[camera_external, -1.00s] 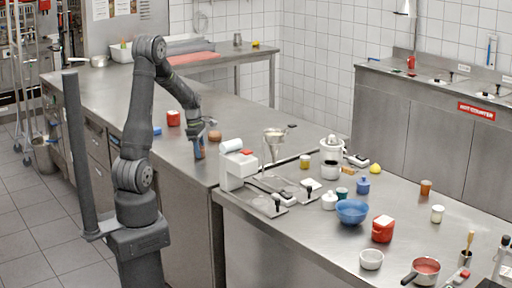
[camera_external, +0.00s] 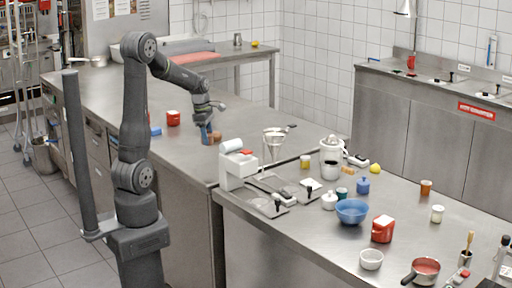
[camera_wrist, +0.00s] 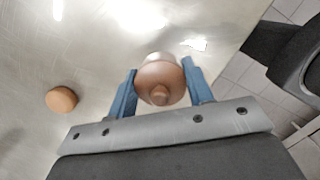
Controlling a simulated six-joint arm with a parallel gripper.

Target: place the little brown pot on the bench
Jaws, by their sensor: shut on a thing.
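The little brown pot (camera_wrist: 160,82) is round, with a knob facing the camera in the wrist view. My gripper (camera_wrist: 158,84) is shut on it, one blue finger on each side. In the external view my gripper (camera_external: 207,133) points down over the far part of the steel bench (camera_external: 185,170), behind the white and red appliance. The held pot is mostly hidden by the fingers there. Whether it touches the bench or hangs just above it, I cannot tell.
A loose brown round thing (camera_wrist: 61,99) lies on the bench left of my gripper in the wrist view. A red container (camera_external: 173,118) and a blue item (camera_external: 155,131) stand left. The white and red appliance (camera_external: 238,165) is near, at right.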

